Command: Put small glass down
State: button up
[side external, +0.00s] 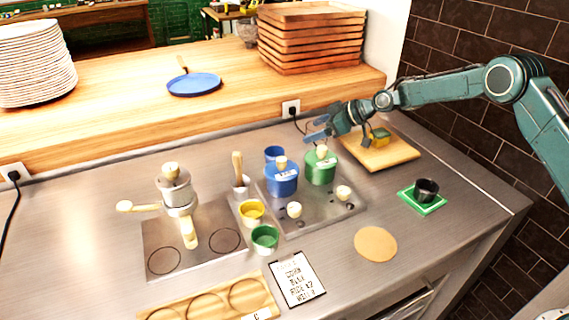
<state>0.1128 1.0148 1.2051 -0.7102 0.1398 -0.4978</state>
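My gripper (316,129) is in the air above and behind the green lidded canister (320,168), with its fingers pointing left. The fingers look a little apart, but I cannot tell whether anything clear is between them. I cannot make out a clear small glass anywhere. Several small cups show: a yellow cup (251,212) and a green cup (265,238) stand in front of the metal tray, a blue cup (274,153) stands behind the blue lidded canister (282,181), and a dark cup (426,189) sits on a green coaster (422,206) at the right.
A grinder-like device (176,190) stands on a metal plate at the left. A wooden board (392,154) with a yellow-green block lies below my arm. A round tan coaster (376,244), a printed card (297,279) and a wooden holder (215,300) lie in front. Bare counter lies between them.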

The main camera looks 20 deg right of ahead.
jog(key=v, duration=1.3)
jog(key=shift+s+d+r, duration=0.2)
jog(key=shift+s, duration=0.05)
dwell(0.5)
